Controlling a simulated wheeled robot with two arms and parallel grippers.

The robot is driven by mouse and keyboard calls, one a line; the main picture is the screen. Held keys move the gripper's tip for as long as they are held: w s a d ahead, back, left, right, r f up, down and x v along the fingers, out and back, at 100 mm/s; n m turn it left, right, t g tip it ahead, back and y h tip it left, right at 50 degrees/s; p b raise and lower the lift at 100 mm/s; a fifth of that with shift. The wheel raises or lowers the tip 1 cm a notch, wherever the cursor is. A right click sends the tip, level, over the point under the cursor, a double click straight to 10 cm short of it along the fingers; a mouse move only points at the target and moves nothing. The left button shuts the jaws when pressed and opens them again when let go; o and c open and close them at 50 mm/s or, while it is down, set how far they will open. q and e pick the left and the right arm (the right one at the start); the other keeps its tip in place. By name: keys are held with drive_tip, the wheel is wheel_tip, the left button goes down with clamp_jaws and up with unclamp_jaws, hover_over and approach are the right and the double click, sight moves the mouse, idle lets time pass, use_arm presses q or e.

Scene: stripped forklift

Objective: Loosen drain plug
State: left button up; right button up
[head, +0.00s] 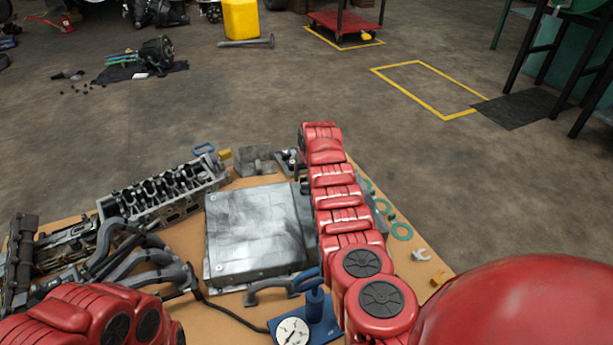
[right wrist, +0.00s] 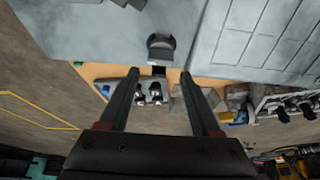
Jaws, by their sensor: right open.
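A short dark round piece (right wrist: 160,46), which looks like the drain plug, shows in the right wrist view at the edge of a grey metal housing (right wrist: 80,35). A small dark square lies just below it in that view. My right gripper (right wrist: 160,75) is open, with its two dark fingers on either side of the line to the plug. The fingertips stop short of it in the picture, and nothing is between them. In the head view my right arm covers the plug. My left gripper is out of view.
A flat grey metal box (head: 255,235) lies on the tan bench, with a cylinder head (head: 165,190) to its left. A blue stand with a dial gauge (head: 292,331) is in front. Green rings (head: 402,231) lie to the right.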

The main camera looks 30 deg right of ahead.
drive_tip(key=shift+r, duration=0.3)
drive_tip(key=shift+f, duration=0.1)
drive_tip(key=o, duration=0.6)
drive_tip(key=shift+c, duration=0.2)
drive_tip(key=shift+s+r+p, duration=0.15)
drive_tip(key=shift+r+p, duration=0.35)
drive_tip(key=p+v, duration=0.7)
drive_tip(key=v, duration=0.9)
drive_tip(key=shift+r+p, duration=0.2)
drive_tip(key=shift+p, duration=0.1)
